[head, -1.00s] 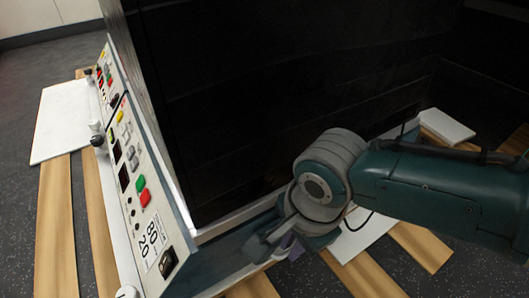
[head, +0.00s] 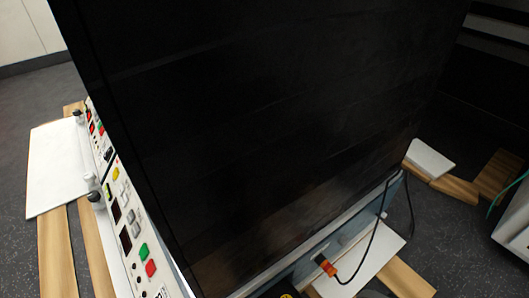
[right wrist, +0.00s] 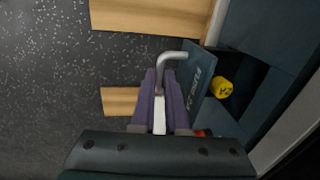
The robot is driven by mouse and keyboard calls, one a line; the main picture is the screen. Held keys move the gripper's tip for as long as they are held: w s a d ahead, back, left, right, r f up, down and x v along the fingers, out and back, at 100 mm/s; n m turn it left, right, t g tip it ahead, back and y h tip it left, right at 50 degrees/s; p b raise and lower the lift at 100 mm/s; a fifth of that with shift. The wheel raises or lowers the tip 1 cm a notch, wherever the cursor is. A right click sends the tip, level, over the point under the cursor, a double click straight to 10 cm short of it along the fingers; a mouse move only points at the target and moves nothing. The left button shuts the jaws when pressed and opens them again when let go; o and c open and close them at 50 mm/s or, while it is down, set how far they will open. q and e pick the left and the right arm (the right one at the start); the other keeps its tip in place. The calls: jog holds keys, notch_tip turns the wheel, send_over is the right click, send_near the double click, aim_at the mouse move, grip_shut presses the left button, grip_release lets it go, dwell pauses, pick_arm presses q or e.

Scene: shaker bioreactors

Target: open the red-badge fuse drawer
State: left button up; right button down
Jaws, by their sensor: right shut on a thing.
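In the right wrist view, my right gripper (right wrist: 160,88) has its purple fingers shut on a bent metal handle (right wrist: 172,56). The handle joins a teal panel with pale lettering (right wrist: 197,78), which looks like the drawer front. Behind this panel is a dark recess with a yellow round part (right wrist: 222,88) showing. A small red patch (right wrist: 203,133) shows beside the right finger, partly hidden; I cannot tell if it is the badge. Neither gripper shows in the head view now.
In the head view, a large dark cabinet (head: 270,130) stands above a control panel (head: 130,225) with red and green buttons. An orange plug (head: 326,266) with a black cable sits low on its side. Wooden boards (head: 55,245) and white slabs (head: 62,165) lie on the grey floor.

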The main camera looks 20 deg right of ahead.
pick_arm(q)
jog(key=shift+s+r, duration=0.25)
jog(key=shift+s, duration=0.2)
pick_arm(e)
jog(key=shift+s+d, duration=0.2)
jog(key=shift+s, duration=0.3)
jog(key=shift+s+d, duration=0.15)
jog(key=shift+s, duration=0.35)
jog(key=c, duration=0.9)
grip_release()
pick_arm(q)
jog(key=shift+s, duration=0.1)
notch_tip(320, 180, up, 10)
jog(key=p, duration=1)
pick_arm(e)
jog(key=r, duration=0.3)
jog(key=s+r, duration=0.1)
jog(key=r, duration=0.5)
jog(key=shift+s+d+r, duration=0.25)
jog(key=shift+d+r, duration=0.05)
jog(key=shift+r, duration=0.1)
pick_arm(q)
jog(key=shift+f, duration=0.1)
